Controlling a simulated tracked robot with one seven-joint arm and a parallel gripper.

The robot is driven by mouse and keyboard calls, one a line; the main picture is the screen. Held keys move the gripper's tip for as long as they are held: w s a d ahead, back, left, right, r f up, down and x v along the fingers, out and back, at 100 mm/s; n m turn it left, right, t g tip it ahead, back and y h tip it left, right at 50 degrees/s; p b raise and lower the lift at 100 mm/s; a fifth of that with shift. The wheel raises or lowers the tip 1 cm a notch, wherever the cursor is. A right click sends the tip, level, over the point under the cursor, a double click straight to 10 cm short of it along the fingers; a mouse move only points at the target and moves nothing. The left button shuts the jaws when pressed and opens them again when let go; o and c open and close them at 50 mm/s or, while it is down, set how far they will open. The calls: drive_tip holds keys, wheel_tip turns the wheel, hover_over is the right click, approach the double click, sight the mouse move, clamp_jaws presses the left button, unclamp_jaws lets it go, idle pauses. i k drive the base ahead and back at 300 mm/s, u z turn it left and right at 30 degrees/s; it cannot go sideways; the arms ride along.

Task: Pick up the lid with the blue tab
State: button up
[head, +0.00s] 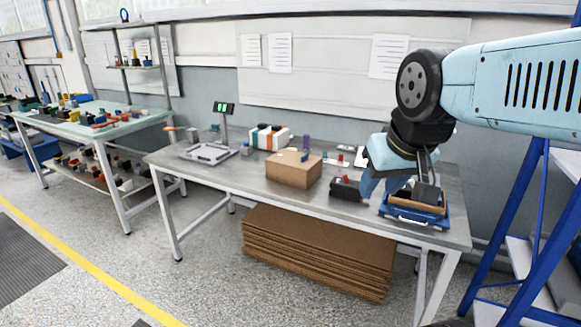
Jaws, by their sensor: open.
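My gripper (402,190) is at the right end of the grey workbench. It reaches down over a blue tray (432,220) and its jaws are open. A brown, flat piece (416,207) lies in the tray, partly hidden by my gripper. I cannot tell whether my gripper touches it. A tan box (293,173) stands near the middle of the bench, with a small blue spot (305,156) on its top. I cannot tell for sure which piece is the lid with the blue tab.
A black block with a red part (346,187) sits just left of my gripper. A grey frame (208,152) and a small green display (223,107) are at the bench's left. Stacked brown sheets (315,250) lie below. A blue ladder-like frame (530,230) stands to the right.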

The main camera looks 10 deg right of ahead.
sight(301, 169)
drive_tip(key=z, duration=0.1)
drive_tip(key=i, duration=1)
drive_tip(key=u, duration=0.1)
